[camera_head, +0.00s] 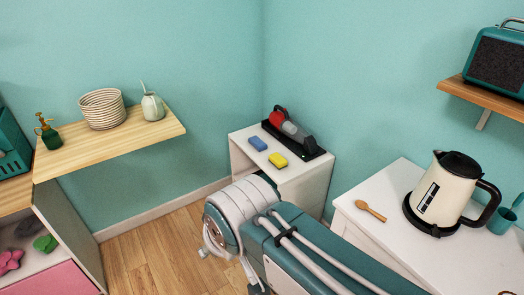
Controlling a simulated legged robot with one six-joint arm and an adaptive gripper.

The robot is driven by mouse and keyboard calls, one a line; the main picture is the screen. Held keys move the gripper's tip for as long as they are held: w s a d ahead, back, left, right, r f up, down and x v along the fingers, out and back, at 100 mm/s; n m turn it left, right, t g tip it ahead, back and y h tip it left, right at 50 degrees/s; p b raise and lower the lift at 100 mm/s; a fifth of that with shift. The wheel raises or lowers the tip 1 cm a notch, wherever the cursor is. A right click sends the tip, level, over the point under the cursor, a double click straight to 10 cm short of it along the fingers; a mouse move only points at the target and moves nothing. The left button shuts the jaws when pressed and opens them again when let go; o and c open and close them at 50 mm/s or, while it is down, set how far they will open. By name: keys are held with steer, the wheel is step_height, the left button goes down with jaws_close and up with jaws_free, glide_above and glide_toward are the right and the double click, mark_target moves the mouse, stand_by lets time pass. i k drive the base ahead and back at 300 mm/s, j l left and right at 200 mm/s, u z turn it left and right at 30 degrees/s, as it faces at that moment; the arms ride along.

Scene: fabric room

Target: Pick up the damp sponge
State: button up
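A blue sponge (258,143) and a yellow sponge (278,160) lie side by side, a little apart, on top of the small white cabinet (306,179). Both are block-shaped; I cannot tell from their look which one is damp. My arm, teal and white, reaches in from the bottom edge and ends in a rounded joint in front of the cabinet. Small metal parts below that joint may belong to my gripper (212,243); its fingers are mostly hidden. It is apart from both sponges, lower and nearer to me.
A red and grey handheld vacuum (291,127) lies on a black base behind the sponges. A white counter (398,215) at right holds a wooden spoon (371,211) and a kettle (446,194). A wooden shelf (115,145) at left holds plates. Wooden floor (160,254) is open left of my arm.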

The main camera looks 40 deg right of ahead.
mark_target(277, 159)
steer(key=i, duration=1.4)
steer(key=i+j+z, duration=0.2)
steer(key=i, duration=0.4)
steer(key=i+z, duration=0.2)
steer(key=i, duration=0.45)
steer(key=j+z, duration=0.1)
steer(key=z, duration=2.65)
